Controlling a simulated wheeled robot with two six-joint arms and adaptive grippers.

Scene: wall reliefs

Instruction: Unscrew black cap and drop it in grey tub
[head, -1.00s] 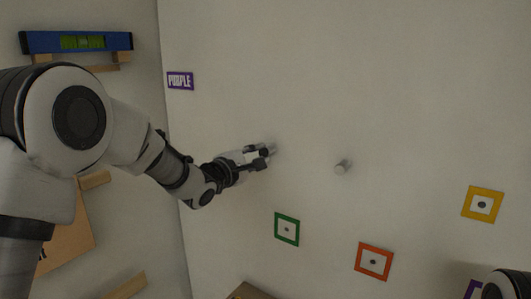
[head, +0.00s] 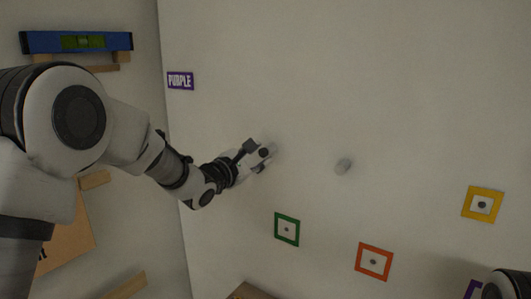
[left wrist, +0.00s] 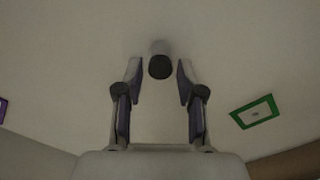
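The black cap (left wrist: 160,67) shows in the left wrist view as a dark round end on a pale stub at the wall. It lies between the fingertips of my left gripper (left wrist: 160,78), with a gap on both sides. The left gripper is open; it also shows in the head view (head: 265,152), close to the wall. There I cannot clearly tell the cap from the dark finger parts. The grey tub is not seen in either view. My right gripper is not in view; only a piece of what looks like my right arm shows at the lower right.
A pale grey stub (head: 343,166) sticks out of the wall to the right. Green (head: 287,229), orange (head: 374,262) and yellow (head: 482,204) square frames and a PURPLE sign (head: 180,81) are on the wall. A blue level (head: 77,42) rests at upper left.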

